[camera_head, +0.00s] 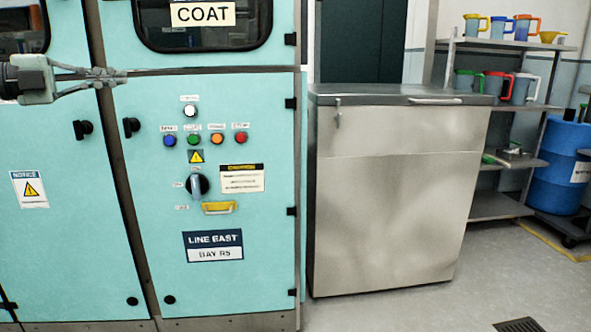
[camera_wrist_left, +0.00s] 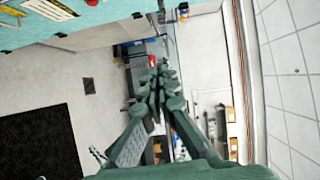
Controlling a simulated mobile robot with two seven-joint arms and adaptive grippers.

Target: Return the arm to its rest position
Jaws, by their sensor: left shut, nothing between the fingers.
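My left gripper (camera_head: 118,77) comes in from the upper left in the head view, in front of the teal cabinet (camera_head: 60,240). Its fingers point right and are together, with nothing between them. In the left wrist view the same gripper (camera_wrist_left: 158,72) shows its fingers closed in the middle of the picture, with open room beyond the tips. My right gripper is in neither view.
A shelf with jugs (camera_head: 515,108) and a blue drum (camera_head: 560,165) stand at the far right.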

